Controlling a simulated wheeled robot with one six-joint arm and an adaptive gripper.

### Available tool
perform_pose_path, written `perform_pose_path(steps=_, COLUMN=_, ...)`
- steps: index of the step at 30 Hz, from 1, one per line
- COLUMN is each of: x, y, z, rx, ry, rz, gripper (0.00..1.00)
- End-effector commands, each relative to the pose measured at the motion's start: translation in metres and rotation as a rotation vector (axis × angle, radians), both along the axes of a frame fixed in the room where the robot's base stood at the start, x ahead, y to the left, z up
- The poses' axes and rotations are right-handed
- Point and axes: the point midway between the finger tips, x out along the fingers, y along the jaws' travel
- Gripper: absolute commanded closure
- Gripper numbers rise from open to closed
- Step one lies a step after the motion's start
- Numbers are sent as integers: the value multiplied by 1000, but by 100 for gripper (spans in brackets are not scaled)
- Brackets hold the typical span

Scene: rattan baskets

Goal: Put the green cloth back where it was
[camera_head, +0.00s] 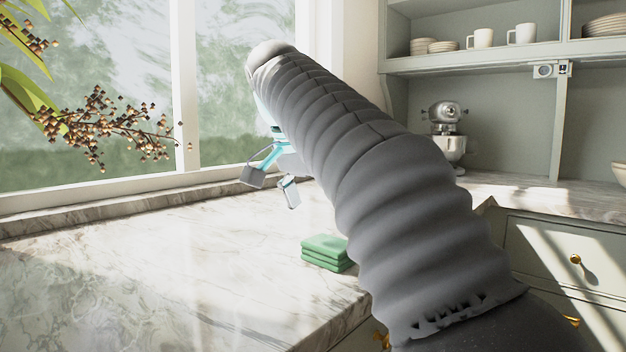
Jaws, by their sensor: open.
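The green cloth (325,252) lies folded in a flat stack on the marble counter, close to its front edge. Its right side meets the outline of my arm in the picture, so a little of it may be hidden. My gripper (272,188) is open and empty. It hangs above the counter, up and to the left of the cloth, and is apart from it. My grey arm crosses the middle of the view and hides part of the counter behind it. No basket shows in this view.
The marble counter (150,270) is bare to the left of the cloth. A stand mixer (447,135) stands at the back right, below shelves with mugs (481,38) and plates (424,46). A branch with berries (105,122) hangs at the left by the window. Drawers (560,255) are at the right.

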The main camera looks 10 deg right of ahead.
Motion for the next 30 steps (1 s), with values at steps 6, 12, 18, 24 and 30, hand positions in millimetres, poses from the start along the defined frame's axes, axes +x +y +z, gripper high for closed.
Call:
perform_pose_path(steps=6, x=-5, y=9, z=24, rx=1, ry=-1, rz=2, gripper=0)
perform_pose_path(steps=12, x=-8, y=12, z=36, rx=0, ry=0, rz=0, gripper=0)
perform_pose_path(steps=18, x=-10, y=13, z=39, rx=0, ry=0, rz=-1, gripper=0)
perform_pose_path(steps=24, x=-10, y=13, z=39, rx=0, ry=0, rz=0, gripper=0)
perform_pose_path(steps=30, x=-10, y=12, z=39, rx=0, ry=0, rz=-2, gripper=0)
